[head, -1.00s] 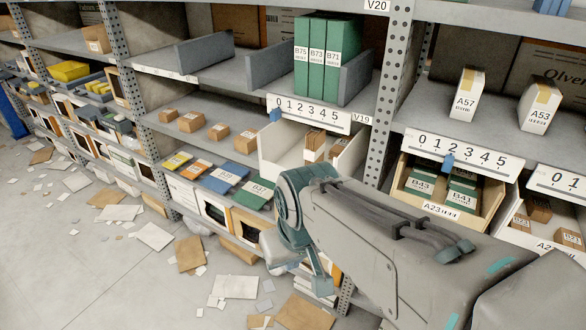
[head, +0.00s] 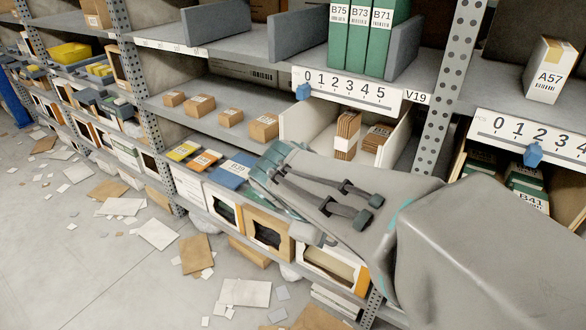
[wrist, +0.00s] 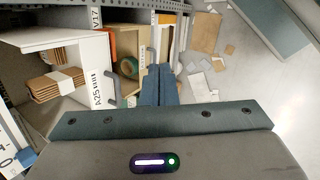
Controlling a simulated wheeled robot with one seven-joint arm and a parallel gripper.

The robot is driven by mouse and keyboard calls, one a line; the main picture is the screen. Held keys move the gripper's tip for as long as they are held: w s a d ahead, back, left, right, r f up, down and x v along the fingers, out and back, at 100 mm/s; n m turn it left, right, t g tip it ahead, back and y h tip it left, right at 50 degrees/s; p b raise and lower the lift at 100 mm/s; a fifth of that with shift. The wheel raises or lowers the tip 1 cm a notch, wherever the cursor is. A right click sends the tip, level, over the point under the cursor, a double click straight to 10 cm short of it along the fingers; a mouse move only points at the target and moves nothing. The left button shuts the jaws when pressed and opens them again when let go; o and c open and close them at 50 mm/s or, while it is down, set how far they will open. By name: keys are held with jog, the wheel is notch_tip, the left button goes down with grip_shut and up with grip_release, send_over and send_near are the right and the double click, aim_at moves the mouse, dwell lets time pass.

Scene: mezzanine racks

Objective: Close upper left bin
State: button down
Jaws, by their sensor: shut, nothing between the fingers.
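The upper left bin (head: 304,128) is white and sticks out of the shelf under a 0–5 scale strip, with brown packets (head: 346,136) inside. My arm covers its front in the head view. In the wrist view the bin is at the left, with its A25 label (wrist: 98,90), a grey handle and brown packets (wrist: 57,84). My gripper (wrist: 158,72) is shut and empty, just right of the bin's front and handle in the picture. I cannot tell whether it touches the bin. My arm hides the gripper in the head view.
Another open bin with green boxes (head: 527,177) stands at the right past a perforated post (head: 449,110). Lower bins, one with green tape (wrist: 129,67), lie near my gripper. Papers and cardboard (head: 197,254) litter the floor at left.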

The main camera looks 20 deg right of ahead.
jog(key=w+d+f+n+t+h+b, duration=0.25)
jog(key=w+f+n+h+b, duration=0.4)
jog(key=n+b, duration=0.4)
jog(key=w+a+f+n+t+h+b, duration=0.1)
jog(key=w+a+n+t+b, duration=0.1)
jog(key=w+n+t+b, duration=0.3)
jog(key=w+a+n+t+h+b, duration=0.1)
jog(key=w+a+n+b, duration=0.1)
jog(key=w+a+b, duration=0.3)
jog(key=shift+m, duration=0.25)
jog(key=b+x, duration=0.1)
jog(key=x, duration=0.3)
jog(key=s+d+b+x, duration=0.1)
jog(key=b+x, duration=0.1)
jog(key=x, duration=0.3)
jog(key=b+x, duration=0.1)
jog(key=x, duration=0.3)
jog(key=shift+s+d+f, duration=0.2)
jog(key=shift+s+d, duration=0.1)
jog(key=shift+d, duration=0.05)
jog(key=shift+w+d+r+b, duration=0.15)
jog(key=shift+w+d+b, duration=0.2)
jog(key=shift+w+d, duration=0.15)
jog(key=shift+d, duration=0.1)
